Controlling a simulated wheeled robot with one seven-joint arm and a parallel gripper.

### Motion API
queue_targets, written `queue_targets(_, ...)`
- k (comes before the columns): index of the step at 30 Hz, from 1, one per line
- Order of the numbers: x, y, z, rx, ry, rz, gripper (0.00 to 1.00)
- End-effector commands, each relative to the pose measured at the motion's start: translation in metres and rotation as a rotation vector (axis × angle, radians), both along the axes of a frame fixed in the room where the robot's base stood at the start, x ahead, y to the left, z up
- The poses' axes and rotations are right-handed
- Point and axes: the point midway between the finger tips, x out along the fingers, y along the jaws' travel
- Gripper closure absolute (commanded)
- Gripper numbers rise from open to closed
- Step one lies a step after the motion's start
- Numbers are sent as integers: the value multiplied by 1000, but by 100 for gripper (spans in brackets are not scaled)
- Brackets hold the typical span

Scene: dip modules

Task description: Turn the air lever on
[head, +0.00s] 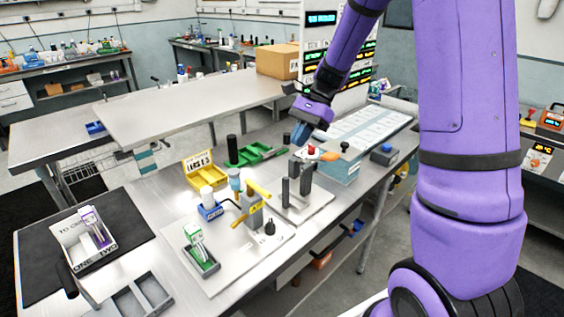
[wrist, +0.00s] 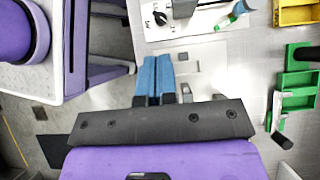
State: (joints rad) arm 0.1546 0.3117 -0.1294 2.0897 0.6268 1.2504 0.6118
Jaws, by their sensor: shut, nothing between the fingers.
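My gripper (head: 301,133) hangs above the bench at centre right in the head view. Its two blue fingers (wrist: 155,75) lie together with nothing between them in the wrist view.
Dark upright posts (head: 306,175) stand between the yellow lever and my gripper. A green tray (head: 256,154) and a yellow bin (head: 205,173) are behind. The back table top (head: 190,103) is mostly clear.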

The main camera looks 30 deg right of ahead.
Motion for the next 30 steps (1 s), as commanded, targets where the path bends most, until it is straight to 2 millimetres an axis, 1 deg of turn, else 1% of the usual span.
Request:
queue_targets(5, -6, 16, -19, 2, 4, 2, 100)
queue_targets(15, -18, 53, -68, 1, 4, 2, 100)
queue_targets(17, -20, 60, -76, 1, 4, 2, 100)
queue_targets(18, -22, 67, -75, 0, 0, 4, 100)
queue_targets(21, -26, 79, -77, 1, 1, 3, 100)
queue_targets(24, -29, 87, -79, 0, 0, 3, 100)
queue_targets(30, -31, 94, -80, 1, 0, 0, 100)
